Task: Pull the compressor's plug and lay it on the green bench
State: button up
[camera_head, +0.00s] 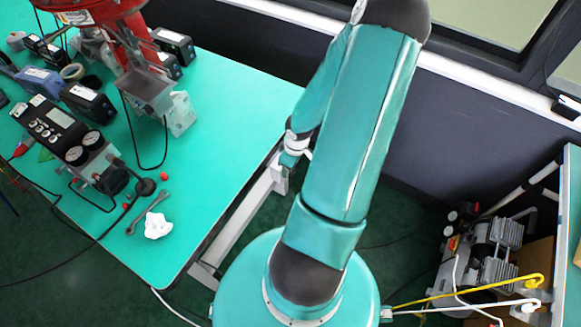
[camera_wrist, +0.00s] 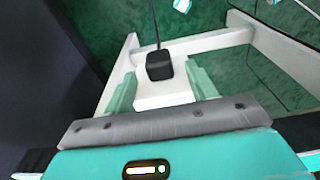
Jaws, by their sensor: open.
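The compressor (camera_head: 485,250) stands low at the right in the head view. The green bench (camera_head: 225,120) is at the left, on a white frame. In the wrist view, a black plug (camera_wrist: 158,65) with a dark cable running up from it sits at a white block (camera_wrist: 165,95). My gripper (camera_wrist: 161,76) is open, with one green finger on each side of the white block and the plug near the fingertips. I cannot tell whether the fingers touch either. In the head view my arm largely hides the gripper and the plug.
A red machine (camera_head: 130,40), a gauge box (camera_head: 65,130), a wrench (camera_head: 148,212) and a white crumpled cloth (camera_head: 158,225) are on the bench. Its middle and right part are clear. White frame bars (camera_wrist: 215,40) lie close to the gripper. A dark wall is behind.

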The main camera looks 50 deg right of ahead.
jog(key=shift+w+f, duration=0.15)
jog(key=shift+f, duration=1.15)
jog(key=shift+c, duration=0.5)
grip_shut()
